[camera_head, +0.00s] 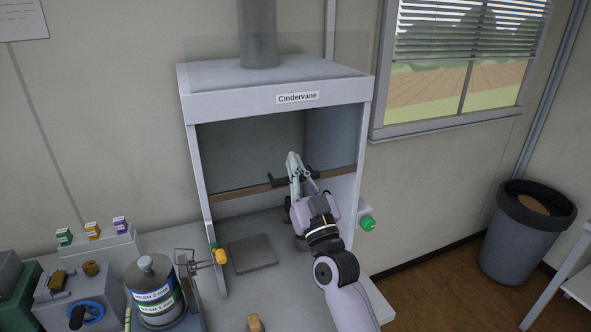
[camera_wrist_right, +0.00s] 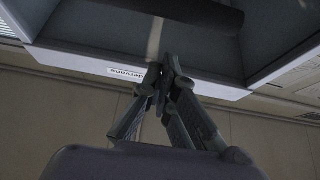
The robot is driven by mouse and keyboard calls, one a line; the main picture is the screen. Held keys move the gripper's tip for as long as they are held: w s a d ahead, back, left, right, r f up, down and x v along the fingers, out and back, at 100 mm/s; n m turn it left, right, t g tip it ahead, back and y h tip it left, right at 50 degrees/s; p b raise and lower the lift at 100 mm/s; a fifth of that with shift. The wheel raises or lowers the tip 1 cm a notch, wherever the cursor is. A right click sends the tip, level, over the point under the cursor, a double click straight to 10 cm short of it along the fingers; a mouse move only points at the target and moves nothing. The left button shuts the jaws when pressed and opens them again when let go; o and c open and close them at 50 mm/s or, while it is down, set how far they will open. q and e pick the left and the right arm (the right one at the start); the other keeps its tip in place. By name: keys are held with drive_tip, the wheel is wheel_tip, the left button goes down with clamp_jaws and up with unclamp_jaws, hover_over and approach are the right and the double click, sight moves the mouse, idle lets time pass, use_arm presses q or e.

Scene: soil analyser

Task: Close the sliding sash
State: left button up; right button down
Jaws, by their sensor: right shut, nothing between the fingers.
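The fume hood labelled "Cindervane" (camera_head: 220,104) stands against the wall. Its sash has a clear pane (camera_head: 215,48) rising above the hood top and a brown lower rail (camera_head: 235,193) partway down the opening. A dark bar handle (camera_head: 279,183) sits on the rail; a dark bar, apparently this handle, also shows at the top of the right wrist view (camera_wrist_right: 190,12). My right gripper (camera_head: 292,157) is shut and empty, its fingers overlapping the handle in the head view. In the wrist view, its closed fingertips (camera_wrist_right: 167,72) point toward the bar; contact cannot be told. My left gripper is not in view.
Below the rail the opening is clear down to the worktop, where a flat grey plate (camera_head: 252,253) lies. A labelled canister (camera_head: 153,285) stands at left.

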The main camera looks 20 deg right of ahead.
drive_tip(key=shift+w+f, duration=0.15)
drive_tip(key=shift+f, duration=1.45)
wheel_tip(320, 180, down, 25)
drive_tip(key=b, duration=1.7)
drive_tip(key=shift+b, duration=0.3)
drive_tip(key=shift+r, duration=0.15)
